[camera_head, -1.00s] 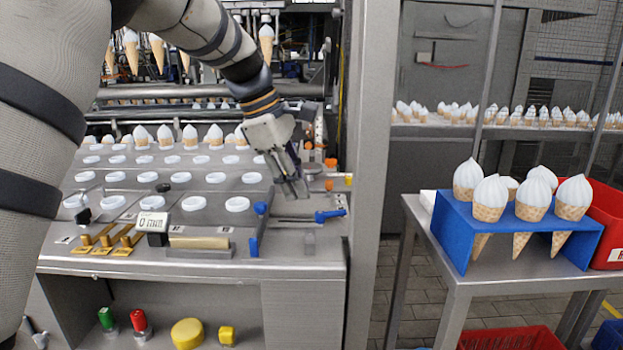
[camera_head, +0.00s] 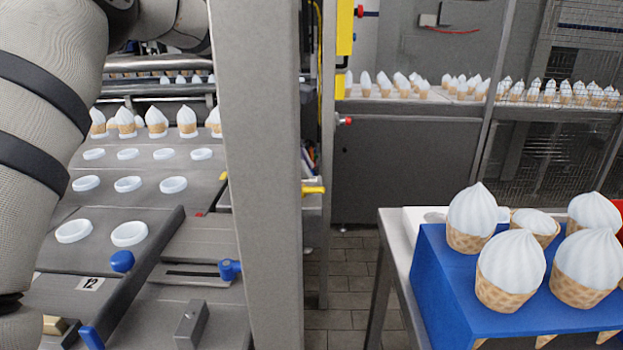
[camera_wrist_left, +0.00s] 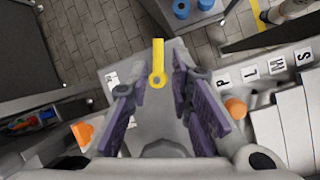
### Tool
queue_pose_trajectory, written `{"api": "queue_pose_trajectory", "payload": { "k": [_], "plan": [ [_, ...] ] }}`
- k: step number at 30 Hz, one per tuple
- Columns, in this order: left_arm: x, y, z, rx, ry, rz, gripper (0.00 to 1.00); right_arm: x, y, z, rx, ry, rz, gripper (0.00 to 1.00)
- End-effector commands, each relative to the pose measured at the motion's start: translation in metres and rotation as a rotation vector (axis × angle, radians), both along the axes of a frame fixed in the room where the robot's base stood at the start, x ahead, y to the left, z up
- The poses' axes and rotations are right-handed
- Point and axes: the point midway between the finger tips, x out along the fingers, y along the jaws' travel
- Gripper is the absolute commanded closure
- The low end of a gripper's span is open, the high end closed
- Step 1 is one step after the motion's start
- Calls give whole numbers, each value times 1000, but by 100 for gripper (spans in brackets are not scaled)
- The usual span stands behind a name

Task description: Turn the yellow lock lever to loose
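The yellow lock lever (camera_wrist_left: 158,62) is in the left wrist view, with its round pivot low and its arm pointing up the picture. My left gripper (camera_wrist_left: 157,78) is open, one purple-padded finger on each side of the lever. I see no clear contact between the fingers and the lever. In the head view a yellow lever (camera_head: 313,189) sticks out to the right past the grey post; it looks like the same one. My left gripper does not show in the head view, where the post blocks part of the machine. My right gripper is not in view.
A grey post (camera_head: 257,180) stands in front of the machine. A blue cone stand (camera_head: 440,285) with several cones is at the right. Orange knobs (camera_wrist_left: 235,107) and lettered tiles (camera_wrist_left: 250,70) lie near the left gripper. A floor gap separates machine and stand.

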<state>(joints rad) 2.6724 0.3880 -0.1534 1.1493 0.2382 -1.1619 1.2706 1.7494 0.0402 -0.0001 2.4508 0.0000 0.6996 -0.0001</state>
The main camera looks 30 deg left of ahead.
Motion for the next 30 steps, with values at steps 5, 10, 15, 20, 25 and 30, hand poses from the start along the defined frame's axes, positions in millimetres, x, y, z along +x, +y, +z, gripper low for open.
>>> {"api": "queue_pose_trajectory", "payload": {
  "k": [5, 10, 15, 20, 25, 30],
  "plan": [
    [8, -12, -32, 0, 3, 0, 80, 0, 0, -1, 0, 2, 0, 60],
    [11, -15, -42, 1, 0, 0, 80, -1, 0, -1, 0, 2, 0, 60],
    [11, -15, -42, 1, 0, 0, 80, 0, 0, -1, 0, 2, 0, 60],
    [11, -15, -41, 1, 0, 0, 100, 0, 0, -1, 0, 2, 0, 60],
    [11, -15, -41, 1, 0, -1, 100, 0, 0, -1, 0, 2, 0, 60],
    [11, -15, -42, 0, 2, -28, 100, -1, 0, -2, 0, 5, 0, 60]
  ]
}}
